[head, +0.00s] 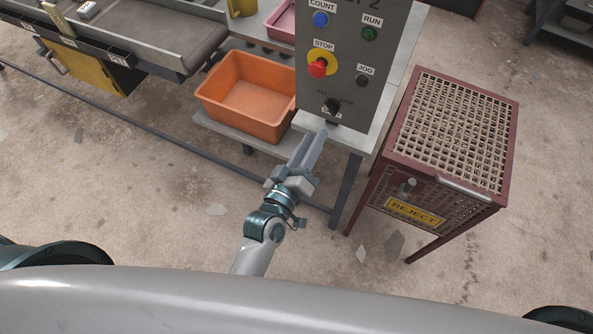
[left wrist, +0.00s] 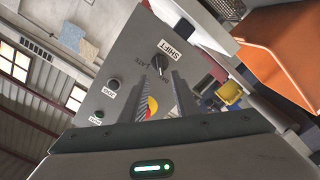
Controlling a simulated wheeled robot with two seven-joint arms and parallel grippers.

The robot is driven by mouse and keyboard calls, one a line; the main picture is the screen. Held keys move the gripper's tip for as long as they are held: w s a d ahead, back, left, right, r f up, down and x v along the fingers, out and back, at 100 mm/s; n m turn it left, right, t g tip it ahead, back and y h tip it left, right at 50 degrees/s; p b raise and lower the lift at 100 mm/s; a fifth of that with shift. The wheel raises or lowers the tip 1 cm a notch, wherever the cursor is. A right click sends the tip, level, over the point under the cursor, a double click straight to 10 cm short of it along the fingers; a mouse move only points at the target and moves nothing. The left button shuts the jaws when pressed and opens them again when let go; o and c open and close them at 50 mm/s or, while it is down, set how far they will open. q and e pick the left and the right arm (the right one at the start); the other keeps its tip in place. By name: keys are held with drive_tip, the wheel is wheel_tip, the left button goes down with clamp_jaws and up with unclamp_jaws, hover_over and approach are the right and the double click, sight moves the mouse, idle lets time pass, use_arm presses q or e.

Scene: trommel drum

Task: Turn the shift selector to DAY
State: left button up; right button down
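The shift selector (head: 332,105) is a small black knob low on the grey control panel (head: 384,98). In the left wrist view the black knob (left wrist: 163,62) sits beside the SHIFT label (left wrist: 169,47), with small position lettering around it that I cannot read surely. My left gripper (head: 315,134) is just below and in front of the knob, pointing at it. Its two fingers are apart, with a gap and nothing between them; in the left wrist view the fingertips (left wrist: 167,64) frame the knob. Contact with the knob cannot be told. My right gripper is not in view.
A red STOP button (head: 317,68), JOG button (head: 362,80), green RUN button (head: 369,34) and blue COUNT button (head: 320,19) share the panel. An orange bin (head: 248,97) stands at left, a REJECT cage (head: 452,135) at right. A conveyor (head: 160,40) runs at upper left.

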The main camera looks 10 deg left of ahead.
use_arm(q)
drive_tip(key=b+v, duration=0.2)
drive_tip(key=v, duration=0.6)
drive_tip(key=shift+s, duration=0.4)
drive_tip(key=s+a+f+m+g+y, duration=0.1)
drive_tip(key=s+a+f+m+g, duration=0.15)
drive_tip(key=f, duration=1.05)
drive_tip(key=s+a+f+m+g+b, duration=0.1)
drive_tip(key=s+f+g, duration=0.25)
drive_tip(key=f, duration=1.05)
drive_tip(key=s+a+f+m+g+y, duration=0.15)
drive_tip(key=s+f, duration=0.25)
drive_tip(key=f, duration=0.9)
drive_tip(key=s+a+f+m+g+y, duration=0.1)
drive_tip(key=s+a+f+g, duration=0.3)
drive_tip(key=s+a+f, duration=0.3)
drive_tip(key=s+a+f+m+g+y+b, duration=0.1)
drive_tip(key=s+a+f+g, duration=0.3)
drive_tip(key=s+a+f, duration=0.4)
drive_tip(key=s+f+m+y, duration=0.1)
drive_tip(key=s+f, duration=0.5)
drive_tip(key=s, duration=0.5)
drive_tip(key=shift+a+g, duration=0.3)
drive_tip(key=shift+g, duration=0.05)
drive_tip(key=shift+r, duration=0.1)
